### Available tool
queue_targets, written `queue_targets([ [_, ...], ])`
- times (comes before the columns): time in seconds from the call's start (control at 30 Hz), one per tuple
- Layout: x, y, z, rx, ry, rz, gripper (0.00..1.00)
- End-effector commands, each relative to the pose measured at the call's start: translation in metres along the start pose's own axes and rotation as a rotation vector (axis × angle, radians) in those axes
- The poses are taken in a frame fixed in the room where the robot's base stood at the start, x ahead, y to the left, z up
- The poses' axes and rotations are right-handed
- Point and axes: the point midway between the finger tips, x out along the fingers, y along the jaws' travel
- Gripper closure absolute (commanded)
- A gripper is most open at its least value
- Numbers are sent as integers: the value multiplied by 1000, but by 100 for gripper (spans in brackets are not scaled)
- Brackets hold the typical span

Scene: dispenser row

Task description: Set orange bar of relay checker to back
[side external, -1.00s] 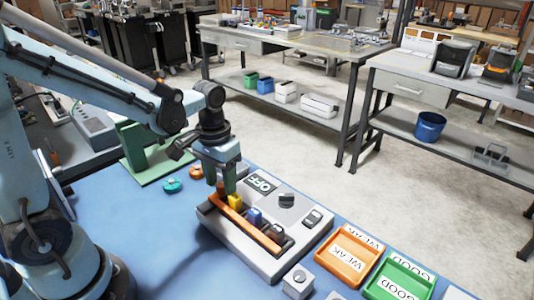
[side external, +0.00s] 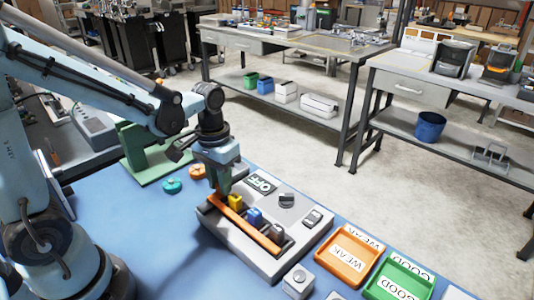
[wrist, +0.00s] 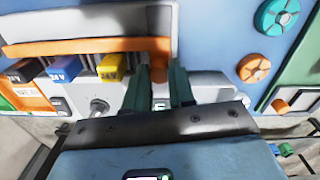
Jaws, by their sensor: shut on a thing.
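The relay checker (side external: 292,229) is a pale grey box with an OFF label on the blue bench. Its orange bar (side external: 243,226) lies along the near-left side of the box, beside a yellow, a blue and a dark block. In the wrist view the bar (wrist: 80,45) crosses the upper left, with an orange upright end (wrist: 160,50). My gripper (side external: 223,190) is at the bar's far end. Its green fingers (wrist: 160,82) stand on either side of that end and are shut on it. The fingers hide part of this end in the side view.
An orange WEAK tray (side external: 346,284) and a green GOOD tray (side external: 374,296) sit right of the checker. A small grey button box (side external: 298,282) is near its front corner.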

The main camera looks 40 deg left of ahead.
Motion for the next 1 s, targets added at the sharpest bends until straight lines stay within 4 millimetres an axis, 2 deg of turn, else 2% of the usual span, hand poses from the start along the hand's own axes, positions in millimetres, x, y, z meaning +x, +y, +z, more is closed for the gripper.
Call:
queue_targets([
  [0.2, 0, -3, 16, 0, -2, 1, 100],
  [0.43, 0, -3, 18, 0, -7, 0, 100],
  [0.47, 0, -3, 18, 0, -7, 0, 75],
  [0.63, 0, -3, 17, 0, -5, 0, 50],
  [1.0, -3, -3, 16, 0, -2, 1, 50],
])
